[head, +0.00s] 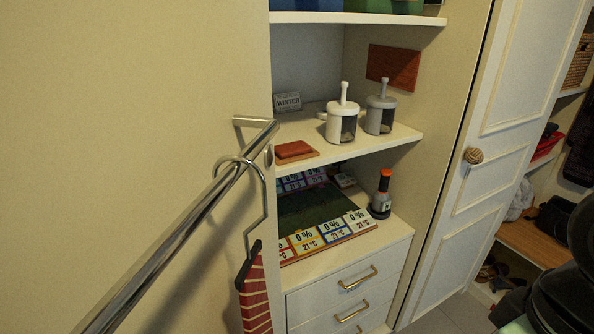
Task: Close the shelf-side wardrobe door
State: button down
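A white panelled door (497,148) with a round woven knob (474,155) stands open at the right of the wardrobe shelves in the head view. Its panelled face and knob are turned towards me, and its lower edge is near the floor. The shelf compartment (345,150) to its left is uncovered. Dark rounded parts (568,290) at the lower right edge look like my arm, but they are cut off. I cannot make out my gripper or its fingers, and nothing is seen touching the door.
A metal rail (180,235) with a hook and a striped red tie (254,300) crosses the left. Shelves hold two lidded jars (342,120), a dark bottle (382,195) and boards, above drawers (345,290). Beyond the door, an open cubby (545,245) holds shoes and bags.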

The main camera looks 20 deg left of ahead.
aim_at(117, 117)
jog(key=k+z, duration=0.3)
jog(key=k+l+z, duration=0.1)
jog(key=k+z, duration=0.25)
jog(key=k+j+z, duration=0.1)
jog(key=k+z, duration=0.45)
jog(key=k, duration=0.2)
jog(key=k+j+u, duration=0.2)
jog(key=u, duration=0.2)
jog(key=k+j+u, duration=0.55)
jog(key=u, duration=0.25)
jog(key=j, duration=0.1)
